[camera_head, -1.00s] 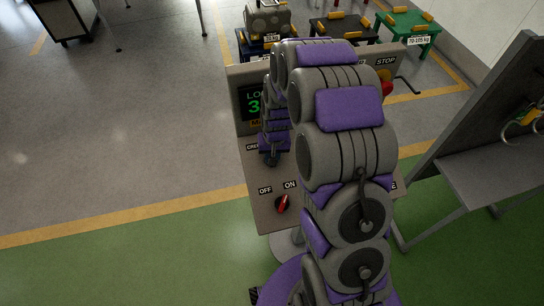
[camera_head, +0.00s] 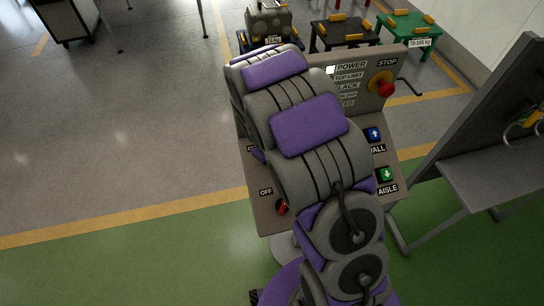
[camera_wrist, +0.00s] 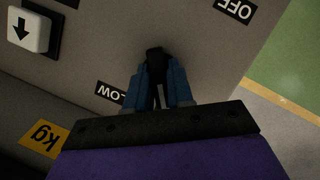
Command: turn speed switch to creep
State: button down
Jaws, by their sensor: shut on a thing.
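The control console (camera_head: 262,215) stands under my arm in the head view, and my arm hides most of its left half. In the wrist view my gripper (camera_wrist: 165,85) is shut on a small black switch knob (camera_wrist: 154,54), one blue finger on each side. A label (camera_wrist: 110,93) ending in "LOW" lies left of the fingers, partly cut off by one. An "OFF" label (camera_wrist: 234,9) lies at the upper right. The creep label is almost wholly hidden by my arm in the head view. My gripper is hidden there too.
A red-handled switch (camera_head: 282,208) sits below the "OFF" label. Blue WALL (camera_head: 374,134) and green AISLE (camera_head: 386,174) buttons and a red STOP button (camera_head: 386,89) are on the console's right. A white arrow button (camera_wrist: 31,29) is near the knob. A grey stand (camera_head: 485,165) is at right.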

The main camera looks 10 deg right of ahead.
jog(key=shift+n, duration=0.3)
jog(key=c, duration=1.1)
grip_release()
jog(key=shift+r, duration=0.1)
jog(key=v, duration=1.7)
jog(key=shift+a, duration=0.3)
jog(key=s+d+f+m+g+b, duration=0.1)
jog(key=s+m+b, duration=0.1)
jog(key=s, duration=0.8)
jog(key=s+d+f+m+g+y+b, duration=0.1)
jog(key=s+b, duration=0.4)
jog(key=s, duration=0.6)
jog(key=s+d+f+m+g+y+b, duration=0.1)
jog(key=s+d+f+m+b, duration=0.1)
jog(key=s, duration=0.8)
jog(key=shift+s+f+m+b, duration=0.2)
jog(key=shift+s+m+b, duration=0.1)
jog(key=shift+m+b, duration=0.5)
